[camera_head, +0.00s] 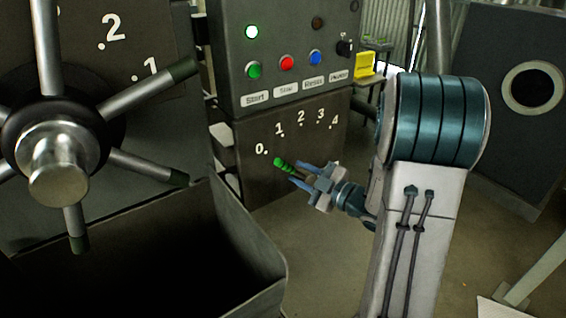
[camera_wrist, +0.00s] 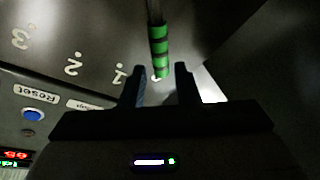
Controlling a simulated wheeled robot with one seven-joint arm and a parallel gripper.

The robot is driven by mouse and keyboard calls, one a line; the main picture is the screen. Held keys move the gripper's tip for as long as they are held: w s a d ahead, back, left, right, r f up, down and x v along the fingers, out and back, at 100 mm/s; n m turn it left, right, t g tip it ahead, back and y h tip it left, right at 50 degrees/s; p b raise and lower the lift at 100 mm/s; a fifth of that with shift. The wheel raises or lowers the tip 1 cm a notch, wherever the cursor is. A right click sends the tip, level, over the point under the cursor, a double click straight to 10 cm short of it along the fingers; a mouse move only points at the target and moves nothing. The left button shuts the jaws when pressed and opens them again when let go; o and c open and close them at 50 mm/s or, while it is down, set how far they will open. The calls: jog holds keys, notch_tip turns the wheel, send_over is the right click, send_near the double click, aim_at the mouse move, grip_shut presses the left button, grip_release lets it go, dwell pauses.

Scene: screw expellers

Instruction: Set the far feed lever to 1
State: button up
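The far feed lever (camera_head: 284,165) has a green banded handle and stands out in front of the dark panel with white numbers 0 to 4 (camera_head: 300,135). Its handle is nearest the 0, below and right of it. In the wrist view the lever (camera_wrist: 158,40) hangs from the top on a grey rod, and its tip partly covers a white mark beside the 1. My gripper (camera_head: 294,171) is open at the handle. In the wrist view the handle's end lies between the two fingertips (camera_wrist: 161,70), with gaps on both sides; I cannot tell any contact.
A control box (camera_head: 285,50) with green, red and blue buttons is above the numbers. A near wheel with several spokes (camera_head: 60,150) and a dark open bin (camera_head: 150,255) fill the left. Open floor (camera_head: 320,260) lies below my gripper.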

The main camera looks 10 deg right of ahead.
aim_at(287, 167)
jog(key=x, duration=0.6)
jog(key=shift+w+a+p, duration=0.1)
jog(key=shift+w+p, duration=0.05)
jog(key=shift+p, duration=0.25)
jog(key=shift+c, duration=0.2)
grip_shut()
